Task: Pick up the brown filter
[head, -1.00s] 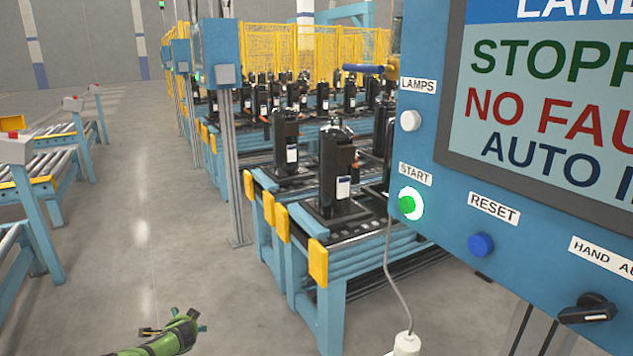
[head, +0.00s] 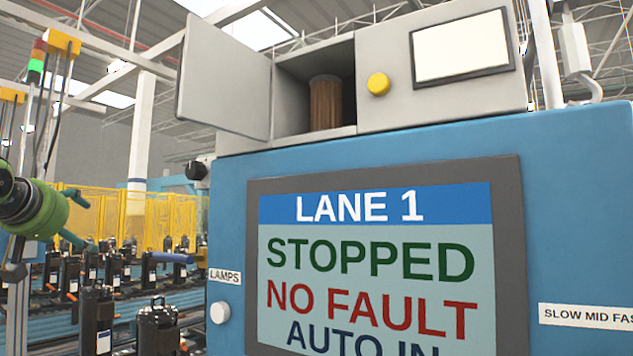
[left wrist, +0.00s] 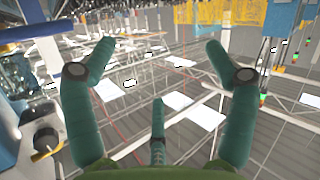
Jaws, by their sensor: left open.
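The brown filter (head: 325,103) is an upright pleated cylinder. It stands inside a grey open-fronted cabinet (head: 352,98) on top of the blue control panel, in the head view. The cabinet door (head: 224,72) is swung open to the left. My left gripper (head: 72,222) is at the left edge of the head view, well left of the filter and lower, and touches nothing I can see. In the left wrist view its teal fingers (left wrist: 160,75) are spread with nothing between them. The filter does not show in the wrist view. My right gripper is not in view.
A yellow knob (head: 378,84) sits right of the cabinet opening. The blue panel (head: 568,230) carries a lane screen and fills the lower right. Black compressors (head: 97,318) stand on lines at lower left. A signal lamp post (head: 36,65) is at far left.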

